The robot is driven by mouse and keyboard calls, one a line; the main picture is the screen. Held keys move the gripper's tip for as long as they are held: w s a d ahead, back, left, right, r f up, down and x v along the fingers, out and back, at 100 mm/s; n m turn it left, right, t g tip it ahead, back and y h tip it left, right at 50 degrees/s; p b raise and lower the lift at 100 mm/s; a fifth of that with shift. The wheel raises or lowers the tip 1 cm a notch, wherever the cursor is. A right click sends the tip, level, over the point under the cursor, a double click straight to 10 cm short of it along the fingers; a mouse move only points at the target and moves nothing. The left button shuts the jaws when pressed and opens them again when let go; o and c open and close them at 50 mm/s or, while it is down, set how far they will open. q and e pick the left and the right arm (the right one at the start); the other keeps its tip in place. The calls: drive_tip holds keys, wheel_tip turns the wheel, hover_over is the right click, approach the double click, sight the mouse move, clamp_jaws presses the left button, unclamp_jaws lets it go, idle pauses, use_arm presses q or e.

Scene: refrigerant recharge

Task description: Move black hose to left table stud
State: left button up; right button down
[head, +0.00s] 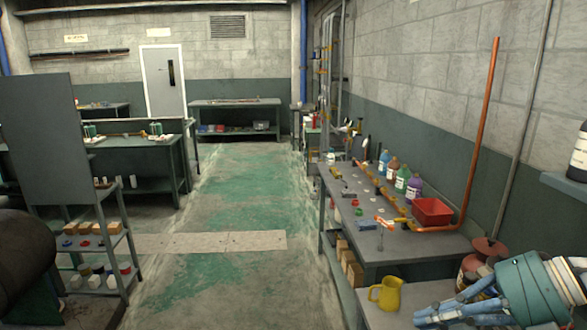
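I cannot make out the black hose with certainty in the head view. A dark green-grey table (150,160) stands at the left, partly behind a grey upright panel. Small green and brass-coloured items lie on its top, too small to tell whether one is a stud. My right gripper (428,314) is at the bottom right, with bluish fingers pointing left over a grey surface, beside a yellow jug. Its fingers overlap, so its opening is unclear, and I see nothing clearly held. My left gripper is out of view.
A right-hand bench (400,253) carries coloured bottles (401,180), a red bin (432,211) and an orange pipe (482,130). The yellow jug (386,294) stands near me. A shelf rack (95,250) is at the left. The floor aisle (225,200) between is clear.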

use_arm(q)
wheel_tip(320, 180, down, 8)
drive_tip(key=b, duration=0.7)
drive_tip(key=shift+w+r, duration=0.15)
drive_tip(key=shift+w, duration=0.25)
use_arm(e)
drive_tip(key=s+a+f+m, duration=0.1)
drive_tip(key=s+f, duration=0.1)
drive_tip(key=f, duration=0.6)
drive_tip(key=s+a+f+m+t+h, duration=0.1)
drive_tip(key=s+a+f, duration=0.1)
drive_tip(key=f, duration=0.6)
drive_tip(key=shift+s+a+f+t, duration=0.15)
drive_tip(key=shift+a+f+t, duration=0.1)
drive_tip(key=shift+f+t, duration=0.1)
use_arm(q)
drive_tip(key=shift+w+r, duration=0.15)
use_arm(e)
drive_tip(key=shift+r, duration=0.15)
